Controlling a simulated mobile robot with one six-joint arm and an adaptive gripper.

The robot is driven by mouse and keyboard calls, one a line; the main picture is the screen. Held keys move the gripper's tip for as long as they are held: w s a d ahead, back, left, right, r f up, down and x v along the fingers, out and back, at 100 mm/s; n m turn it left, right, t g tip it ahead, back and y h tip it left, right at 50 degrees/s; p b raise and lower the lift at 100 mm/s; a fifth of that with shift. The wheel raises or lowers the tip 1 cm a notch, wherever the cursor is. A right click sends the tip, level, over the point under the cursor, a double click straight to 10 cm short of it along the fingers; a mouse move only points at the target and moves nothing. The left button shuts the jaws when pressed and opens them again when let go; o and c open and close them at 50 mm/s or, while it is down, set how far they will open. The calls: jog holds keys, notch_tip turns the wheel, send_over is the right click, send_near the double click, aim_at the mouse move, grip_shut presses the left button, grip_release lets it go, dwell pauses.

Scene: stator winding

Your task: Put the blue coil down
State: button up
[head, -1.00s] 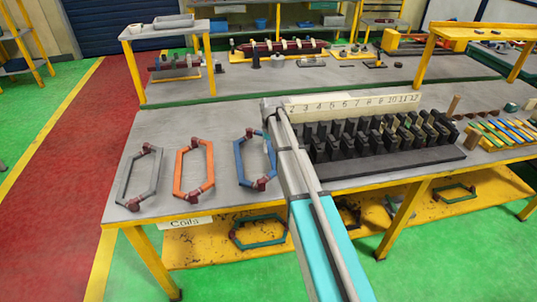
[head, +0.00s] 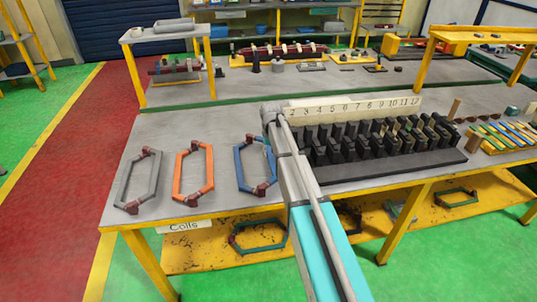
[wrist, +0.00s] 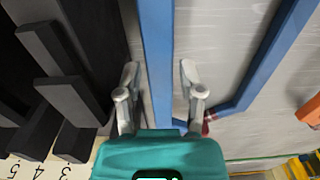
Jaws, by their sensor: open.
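The blue coil (head: 241,166) lies flat on the grey table at the right end of a row of coils, just left of my arm in the head view. In the wrist view one straight side of the blue coil (wrist: 157,60) runs between the two fingers of my gripper (wrist: 160,85). The fingers are open, with a gap on each side of the coil.
An orange coil (head: 177,176) and a grey coil (head: 129,182) lie to the left. Black slotted blocks (head: 345,150) on a dark base stand close on the right, behind them a numbered strip (head: 350,105). The table's front edge (head: 215,215) is near.

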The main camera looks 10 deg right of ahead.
jog(key=shift+r, duration=0.1)
notch_tip(320, 180, up, 12)
jog(key=p, duration=1.2)
dwell(0.7)
jog(key=s, duration=2.9)
jog(key=shift+a, duration=0.4)
